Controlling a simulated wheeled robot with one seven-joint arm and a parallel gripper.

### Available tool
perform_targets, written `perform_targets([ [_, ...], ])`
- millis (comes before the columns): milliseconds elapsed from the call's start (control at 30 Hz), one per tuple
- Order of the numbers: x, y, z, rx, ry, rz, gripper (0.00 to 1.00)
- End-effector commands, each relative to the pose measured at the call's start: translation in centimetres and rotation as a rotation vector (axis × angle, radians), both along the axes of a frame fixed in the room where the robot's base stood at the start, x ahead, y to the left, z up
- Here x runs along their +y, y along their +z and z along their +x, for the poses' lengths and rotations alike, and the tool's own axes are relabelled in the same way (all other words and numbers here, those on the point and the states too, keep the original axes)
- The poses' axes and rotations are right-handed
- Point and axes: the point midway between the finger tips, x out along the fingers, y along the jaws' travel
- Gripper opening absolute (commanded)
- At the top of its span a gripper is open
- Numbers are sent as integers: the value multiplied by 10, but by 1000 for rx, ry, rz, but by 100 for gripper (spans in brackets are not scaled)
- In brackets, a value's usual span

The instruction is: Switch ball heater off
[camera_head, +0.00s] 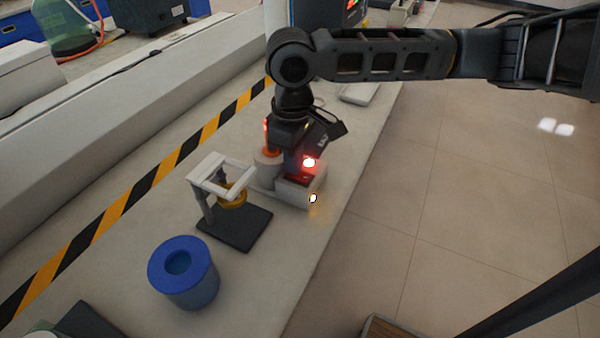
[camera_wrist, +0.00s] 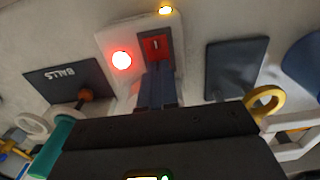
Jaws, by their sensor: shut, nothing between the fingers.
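The ball heater is a pale box (camera_head: 313,187) near the table's right edge, with a lit red lamp (camera_head: 309,162) and a small yellowish light (camera_head: 313,198). The wrist view shows its body (camera_wrist: 108,42), glowing red lamp (camera_wrist: 122,60), yellow light (camera_wrist: 166,10) and a red switch (camera_wrist: 156,47) in a dark red frame. My gripper (camera_wrist: 157,68) is shut and empty, its fingertips at the lower edge of the switch; I cannot tell whether they touch it. In the head view my wrist hides the switch and much of the heater.
Left of the heater stands a white frame (camera_head: 222,172) on a dark plate (camera_head: 243,232), with a yellow ring (camera_head: 232,196). A blue cylinder (camera_head: 182,250) is nearer. A dark panel marked BALLS (camera_wrist: 68,78) shows in the wrist view. Striped tape (camera_head: 150,185) runs along the table.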

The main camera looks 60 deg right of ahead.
Motion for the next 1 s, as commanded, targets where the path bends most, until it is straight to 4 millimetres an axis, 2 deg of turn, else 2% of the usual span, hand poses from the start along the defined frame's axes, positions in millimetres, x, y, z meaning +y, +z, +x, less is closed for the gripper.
perform_targets([
  [467, 0, -4, 0, 1, 0, 0, 0],
  [1000, 0, 34, 0, 0, 0, 1, 0],
])
